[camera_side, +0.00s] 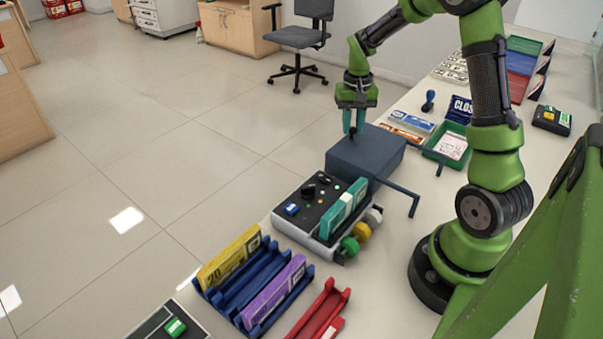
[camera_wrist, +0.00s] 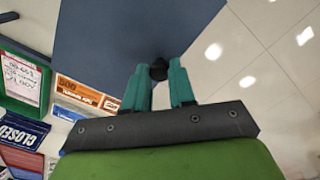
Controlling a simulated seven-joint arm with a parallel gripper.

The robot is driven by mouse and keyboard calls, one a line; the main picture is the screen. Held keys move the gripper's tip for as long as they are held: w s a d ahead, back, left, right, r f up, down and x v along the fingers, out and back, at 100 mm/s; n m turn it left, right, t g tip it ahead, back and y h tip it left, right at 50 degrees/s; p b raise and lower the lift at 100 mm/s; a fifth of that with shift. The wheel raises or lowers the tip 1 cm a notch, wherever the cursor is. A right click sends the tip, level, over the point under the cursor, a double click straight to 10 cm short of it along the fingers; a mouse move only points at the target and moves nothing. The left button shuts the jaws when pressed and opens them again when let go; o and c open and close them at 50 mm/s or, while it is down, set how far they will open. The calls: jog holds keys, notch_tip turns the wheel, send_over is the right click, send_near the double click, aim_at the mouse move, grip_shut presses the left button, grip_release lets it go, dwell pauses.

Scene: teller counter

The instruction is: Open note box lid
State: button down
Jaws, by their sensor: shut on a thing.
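The note box (camera_side: 362,160) is a dark blue-grey box on the counter, and its lid (camera_wrist: 120,32) fills the upper middle of the wrist view. The lid looks closed and flat in the side view. A small black knob (camera_wrist: 159,69) stands at the lid's edge. My gripper (camera_wrist: 160,78) has teal fingers, which are shut on the knob; the fingers also show from above the box in the side view (camera_side: 353,125). The fingers partly hide the knob.
A counting machine (camera_side: 312,213) with teal note bundles stands right in front of the box. Blue racks (camera_side: 235,290) hold yellow and purple bundles. A green tray (camera_side: 434,154), a CLOSED sign (camera_side: 460,108) and a stamp (camera_side: 428,101) lie behind. A bent bar (camera_side: 414,205) sticks out beside the box.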

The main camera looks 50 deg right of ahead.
send_near(388, 153)
notch_tip(388, 153, down, 5)
jog(key=shift+f, duration=0.15)
jog(key=c, duration=0.9)
grip_release()
jog(key=shift+c, duration=0.2)
notch_tip(388, 153, up, 17)
jog(key=shift+f, duration=0.1)
